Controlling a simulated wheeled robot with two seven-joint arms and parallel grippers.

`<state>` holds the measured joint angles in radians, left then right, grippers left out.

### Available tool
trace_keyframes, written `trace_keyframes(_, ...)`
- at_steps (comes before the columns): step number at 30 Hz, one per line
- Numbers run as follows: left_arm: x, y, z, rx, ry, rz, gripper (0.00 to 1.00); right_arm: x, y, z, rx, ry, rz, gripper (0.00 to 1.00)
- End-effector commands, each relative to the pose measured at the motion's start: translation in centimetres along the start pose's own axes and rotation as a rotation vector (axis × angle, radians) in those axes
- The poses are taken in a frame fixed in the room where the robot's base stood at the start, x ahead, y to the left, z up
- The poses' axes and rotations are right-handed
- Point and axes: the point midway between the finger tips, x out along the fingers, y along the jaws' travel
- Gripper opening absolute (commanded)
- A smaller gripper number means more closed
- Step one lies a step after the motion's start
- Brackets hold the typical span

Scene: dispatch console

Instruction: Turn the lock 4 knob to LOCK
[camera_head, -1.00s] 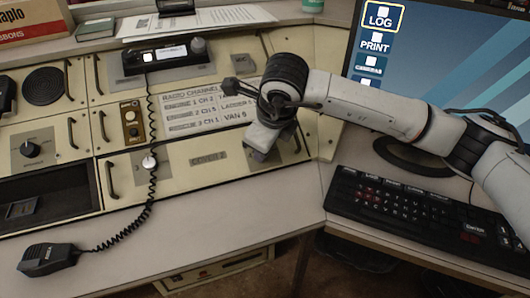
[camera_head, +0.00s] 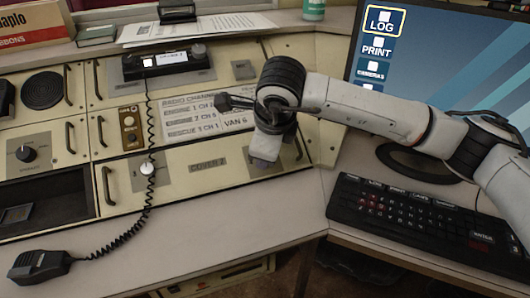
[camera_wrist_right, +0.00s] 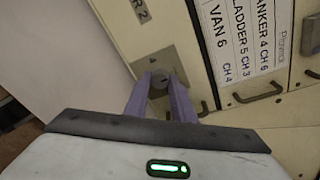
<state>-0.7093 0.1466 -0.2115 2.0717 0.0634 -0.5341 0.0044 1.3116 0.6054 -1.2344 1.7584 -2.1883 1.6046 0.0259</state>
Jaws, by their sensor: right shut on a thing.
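In the right wrist view, a small grey round knob (camera_wrist_right: 160,81) sits on a grey plate (camera_wrist_right: 150,62) on the cream console. The two purple fingers of my right gripper (camera_wrist_right: 160,84) are on either side of the knob and shut on it. In the head view my right gripper (camera_head: 264,158) reaches down to the right part of the "COVER 2" panel (camera_head: 205,182) and hides the knob. I cannot read the knob's lettering or its pointer direction. My left gripper is out of view.
A white knob (camera_head: 148,169) sits on the panel's left part, with the coiled cord of a black handset (camera_head: 40,264) passing by it. A radio channel label (camera_head: 205,117) lies behind my gripper. A keyboard (camera_head: 420,215) and monitor (camera_head: 440,60) stand right.

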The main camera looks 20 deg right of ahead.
Motion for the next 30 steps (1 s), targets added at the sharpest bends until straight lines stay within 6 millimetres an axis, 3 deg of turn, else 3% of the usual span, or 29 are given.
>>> trace_keyframes(1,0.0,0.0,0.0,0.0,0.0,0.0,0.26,0.0,0.0,0.0,-0.002,-0.001,0.0,0.0)
trace_keyframes(2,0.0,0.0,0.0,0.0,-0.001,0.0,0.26,0.0,0.0,0.0,-0.002,-0.001,0.0,0.26)
trace_keyframes(3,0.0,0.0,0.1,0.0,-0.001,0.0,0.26,0.0,0.0,0.0,-0.002,-0.001,0.0,0.3)
trace_keyframes(14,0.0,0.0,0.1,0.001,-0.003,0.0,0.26,-0.5,0.0,0.1,0.0,-0.002,-0.001,0.3)
trace_keyframes(30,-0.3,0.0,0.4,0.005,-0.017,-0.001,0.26,-9.4,-0.1,0.1,0.0,-0.002,-0.001,0.3)
